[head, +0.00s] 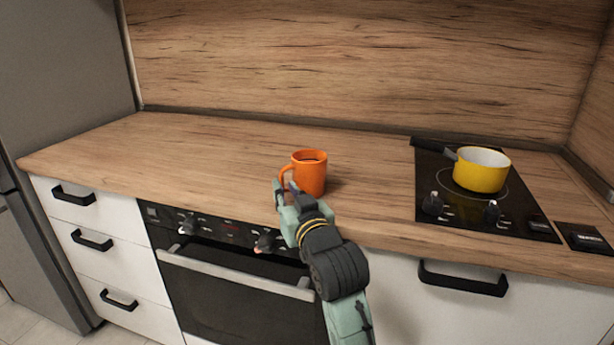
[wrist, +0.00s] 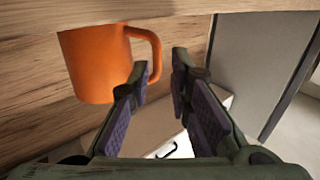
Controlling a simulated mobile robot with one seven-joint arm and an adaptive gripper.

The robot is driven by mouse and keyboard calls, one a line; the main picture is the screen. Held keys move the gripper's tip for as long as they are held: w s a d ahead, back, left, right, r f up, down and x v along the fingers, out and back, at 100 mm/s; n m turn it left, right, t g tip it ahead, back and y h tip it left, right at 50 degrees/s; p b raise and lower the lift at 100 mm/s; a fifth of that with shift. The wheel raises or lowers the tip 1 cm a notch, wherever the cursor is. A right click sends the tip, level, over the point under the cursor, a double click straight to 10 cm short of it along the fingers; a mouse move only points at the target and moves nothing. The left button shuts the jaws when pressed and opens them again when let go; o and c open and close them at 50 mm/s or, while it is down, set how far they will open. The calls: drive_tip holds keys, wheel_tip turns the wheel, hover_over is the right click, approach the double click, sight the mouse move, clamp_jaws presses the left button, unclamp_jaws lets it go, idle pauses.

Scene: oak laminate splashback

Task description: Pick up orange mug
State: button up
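The orange mug (head: 311,175) stands upright on the wooden countertop near its front edge, with its handle toward the left in the head view. In the wrist view the mug (wrist: 97,65) is at upper left, and its handle reaches toward the gap between my fingers. My gripper (head: 284,186) is at the handle side of the mug, low over the counter's front edge. In the wrist view my gripper (wrist: 161,72) is open, with a gap between the fingertips. The left finger covers the lower part of the handle; I cannot tell whether they touch.
A yellow pot (head: 480,172) sits on the black cooktop (head: 435,205) at the right. The countertop (head: 200,150) left of the mug is clear. The oven (head: 235,285) and its knobs are below my gripper. A wooden splashback (head: 350,65) rises behind.

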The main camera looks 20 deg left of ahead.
sight(282, 181)
drive_tip(key=p+x, duration=0.1)
drive_tip(key=x, duration=0.3)
drive_tip(key=shift+w+r+p, duration=0.15)
drive_tip(key=shift+w+p, duration=0.1)
drive_tip(key=shift+p, duration=0.15)
drive_tip(key=shift+w+a, duration=0.25)
drive_tip(key=shift+w, duration=0.1)
clamp_jaws()
